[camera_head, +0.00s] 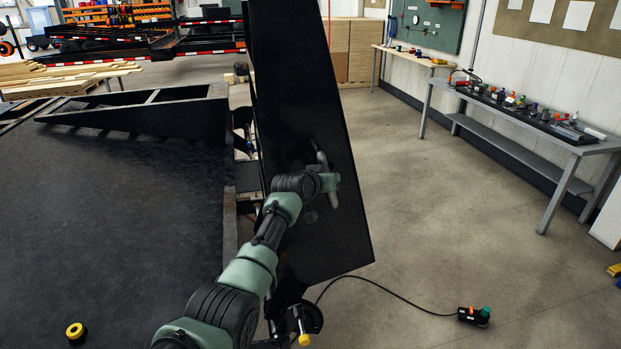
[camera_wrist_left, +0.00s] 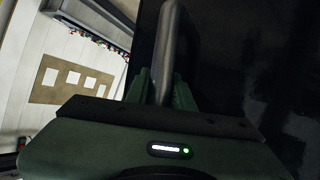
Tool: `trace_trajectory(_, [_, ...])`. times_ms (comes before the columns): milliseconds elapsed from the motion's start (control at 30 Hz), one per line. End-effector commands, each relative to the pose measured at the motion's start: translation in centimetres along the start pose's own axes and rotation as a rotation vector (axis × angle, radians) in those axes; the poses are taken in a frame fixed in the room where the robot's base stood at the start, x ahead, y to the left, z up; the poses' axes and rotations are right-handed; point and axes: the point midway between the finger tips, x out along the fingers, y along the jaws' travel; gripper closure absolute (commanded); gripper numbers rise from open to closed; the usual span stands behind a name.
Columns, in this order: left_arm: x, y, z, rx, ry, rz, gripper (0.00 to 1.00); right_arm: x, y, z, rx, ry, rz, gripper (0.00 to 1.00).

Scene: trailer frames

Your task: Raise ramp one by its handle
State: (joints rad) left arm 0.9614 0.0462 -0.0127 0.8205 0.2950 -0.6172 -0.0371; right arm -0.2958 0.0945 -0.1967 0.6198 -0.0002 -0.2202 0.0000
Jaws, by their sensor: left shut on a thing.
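A tall black ramp panel (camera_head: 300,90) stands steeply tilted in the middle of the head view, at the right edge of the dark trailer deck (camera_head: 110,200). My left arm reaches up to its face. My left gripper (camera_head: 328,183) is shut on the ramp's grey bar handle (camera_head: 323,160). In the left wrist view the handle (camera_wrist_left: 170,45) runs between the green fingers (camera_wrist_left: 160,92), with the black panel (camera_wrist_left: 250,60) behind it. The fingertips are partly hidden by the gripper body. My right gripper is not in view.
A second black ramp-shaped piece (camera_head: 140,115) lies at the deck's far side. A control box (camera_head: 473,316) on a cable lies on the floor at right. A yellow-topped knob (camera_head: 75,331) is at lower left. Workbenches (camera_head: 520,120) line the right wall; the floor between is clear.

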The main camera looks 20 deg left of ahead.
Motion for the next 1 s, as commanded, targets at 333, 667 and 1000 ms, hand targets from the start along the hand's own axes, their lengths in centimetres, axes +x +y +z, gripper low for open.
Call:
trace_trajectory(333, [1.1, 1.5, 1.4, 0.028, -0.035, -0.006, 1.00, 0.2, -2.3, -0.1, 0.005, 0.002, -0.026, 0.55])
trace_trajectory(667, [1.2, 1.5, 1.8, 0.028, -0.041, -0.007, 0.71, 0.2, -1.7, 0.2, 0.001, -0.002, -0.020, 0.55])
trace_trajectory(1000, [1.2, 1.5, 1.6, 0.025, -0.037, -0.006, 0.68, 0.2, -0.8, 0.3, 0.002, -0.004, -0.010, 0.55])
